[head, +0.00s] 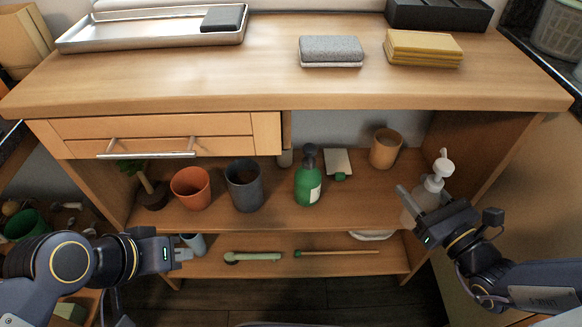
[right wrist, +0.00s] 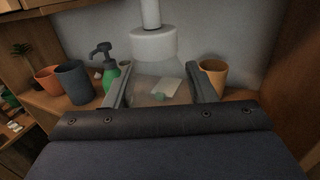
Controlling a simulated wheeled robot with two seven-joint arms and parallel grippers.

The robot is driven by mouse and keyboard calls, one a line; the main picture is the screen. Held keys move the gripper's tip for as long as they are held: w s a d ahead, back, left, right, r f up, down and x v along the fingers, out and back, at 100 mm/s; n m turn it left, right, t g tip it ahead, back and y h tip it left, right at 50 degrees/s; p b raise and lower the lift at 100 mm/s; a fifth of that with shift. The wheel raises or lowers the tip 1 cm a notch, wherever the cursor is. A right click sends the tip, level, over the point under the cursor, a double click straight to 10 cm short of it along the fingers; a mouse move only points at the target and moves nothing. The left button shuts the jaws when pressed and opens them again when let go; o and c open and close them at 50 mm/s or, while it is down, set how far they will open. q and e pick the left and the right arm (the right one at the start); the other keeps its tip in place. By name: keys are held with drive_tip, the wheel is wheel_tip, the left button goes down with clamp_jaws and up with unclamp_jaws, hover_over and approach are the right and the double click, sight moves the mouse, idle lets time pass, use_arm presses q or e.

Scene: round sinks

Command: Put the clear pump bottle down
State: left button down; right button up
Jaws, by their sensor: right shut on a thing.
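The clear pump bottle (head: 428,193) has a white pump top and is upright at the right end of the upper shelf. My right gripper (head: 420,200) is shut on its body. In the right wrist view the bottle (right wrist: 156,84) stands between the two fingers of the gripper (right wrist: 163,88), its white collar above them. Whether its base touches the shelf is hidden by the gripper. My left gripper (head: 183,255) is at the lower left, in front of the lower shelf, away from the bottle; its finger gap is unclear.
The upper shelf (head: 265,205) holds a green pump bottle (head: 308,182), an orange cup (head: 191,188), a dark grey cup (head: 244,185) and a tan cup (head: 385,149). Bare shelf shows between the green bottle and my right gripper. The counter (head: 270,80) overhangs above.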

drive_tip(key=shift+w+a, duration=0.1)
drive_tip(key=shift+w, duration=0.15)
drive_tip(key=shift+w+d+f+b, duration=1.2)
drive_tip(key=shift+w+d+f, duration=0.2)
drive_tip(key=shift+w+f, duration=0.65)
drive_tip(key=shift+w+d+f+b, duration=1.25)
drive_tip(key=shift+w+f, duration=0.45)
drive_tip(key=shift+f, duration=0.6)
drive_tip(key=shift+w+d+f+b, duration=1.1)
drive_tip(key=shift+w+d+f, duration=0.4)
drive_tip(key=shift+w+f, duration=0.55)
drive_tip(key=shift+s+f, duration=0.1)
drive_tip(key=shift+s, duration=0.05)
drive_tip(key=shift+f, duration=0.15)
drive_tip(key=o, duration=1.2)
drive_tip(key=shift+c, duration=0.2)
